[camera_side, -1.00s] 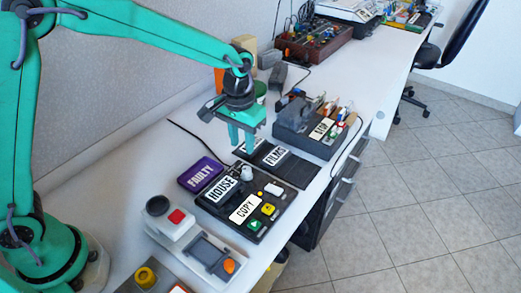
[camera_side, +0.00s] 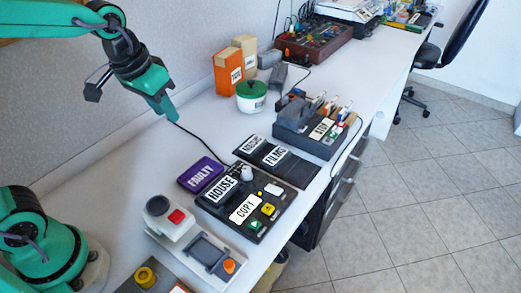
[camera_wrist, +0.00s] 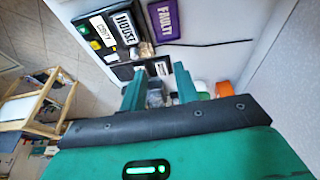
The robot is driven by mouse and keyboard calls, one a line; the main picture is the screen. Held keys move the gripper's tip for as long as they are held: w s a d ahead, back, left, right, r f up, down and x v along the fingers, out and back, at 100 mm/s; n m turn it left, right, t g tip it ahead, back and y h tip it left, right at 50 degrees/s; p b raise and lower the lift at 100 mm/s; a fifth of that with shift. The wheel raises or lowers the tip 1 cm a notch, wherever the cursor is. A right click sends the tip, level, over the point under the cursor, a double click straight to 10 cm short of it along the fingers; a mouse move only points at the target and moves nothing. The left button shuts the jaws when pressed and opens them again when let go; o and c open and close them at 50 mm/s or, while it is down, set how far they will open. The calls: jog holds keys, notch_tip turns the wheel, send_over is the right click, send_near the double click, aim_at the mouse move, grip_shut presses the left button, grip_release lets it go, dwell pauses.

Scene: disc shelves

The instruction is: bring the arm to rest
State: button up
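My green gripper (camera_side: 168,110) hangs tilted in the air over the left part of the bench, near the wall. Its fingers (camera_wrist: 158,92) stand apart in the wrist view with nothing held between them. Below and to its right lie the purple FAULTY box (camera_side: 201,175) and the black COPY unit (camera_side: 240,203) with a HOUSE label on it. The dark FILMS tray (camera_side: 277,161) lies just behind the unit. The purple box (camera_wrist: 165,20) and COPY unit (camera_wrist: 107,33) also show in the wrist view.
An orange box (camera_side: 229,74) and a white tub with a green lid (camera_side: 251,96) stand at the back. A dark rack labelled ATOP or similar (camera_side: 318,130) stands to the right. A red-button device (camera_side: 170,217) is at the front. A black cable crosses the bench.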

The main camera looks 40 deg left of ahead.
jog(key=s+a+t, duration=0.2)
jog(key=s+a, duration=0.1)
jog(key=s, duration=0.6)
jog(key=shift+s+a+r, duration=0.15)
jog(key=shift+a+r, duration=0.1)
jog(key=shift+a, duration=0.1)
